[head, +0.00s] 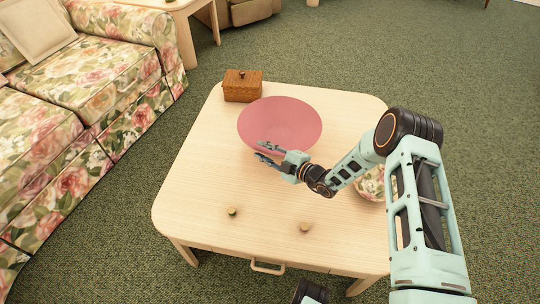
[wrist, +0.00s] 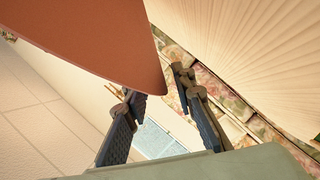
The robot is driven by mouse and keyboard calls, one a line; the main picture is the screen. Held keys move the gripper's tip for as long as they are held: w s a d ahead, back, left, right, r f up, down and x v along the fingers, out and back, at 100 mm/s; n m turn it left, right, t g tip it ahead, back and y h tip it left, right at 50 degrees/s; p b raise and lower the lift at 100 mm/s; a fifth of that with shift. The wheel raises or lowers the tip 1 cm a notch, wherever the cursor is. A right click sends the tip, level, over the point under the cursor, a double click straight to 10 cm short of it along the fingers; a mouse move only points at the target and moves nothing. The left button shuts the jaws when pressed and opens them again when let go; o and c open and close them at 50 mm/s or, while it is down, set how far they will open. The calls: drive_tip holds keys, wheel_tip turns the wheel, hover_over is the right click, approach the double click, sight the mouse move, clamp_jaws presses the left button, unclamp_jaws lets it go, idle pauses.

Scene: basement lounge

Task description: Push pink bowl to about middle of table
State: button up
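The pink bowl (head: 280,122), wide and round, stands on the far half of the light wooden table (head: 185,195), right of a small brown box. My gripper (head: 265,151) is at the bowl's near side, low, with its fingers pointing left in the head view. The fingers are apart with nothing seen held between them. In the wrist view, the bowl (wrist: 80,35) fills the upper left, and its edge comes close to the fingertips of my gripper (wrist: 157,87). I cannot tell whether they touch. The bowl's underside and base are hidden in the head view.
The brown wooden box (head: 242,86) stands at the far left corner. A floral bowl (head: 370,184) is partly behind my arm at the right. Two small round pieces (head: 232,211) (head: 305,227) lie near the front. The left side is clear. A floral sofa (head: 95,95) stands left.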

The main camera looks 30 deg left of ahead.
drive_tip(key=shift+c, duration=0.3)
clamp_jaws()
drive_tip(key=shift+s+a, duration=0.1)
drive_tip(key=shift+s, duration=0.05)
idle(0.3)
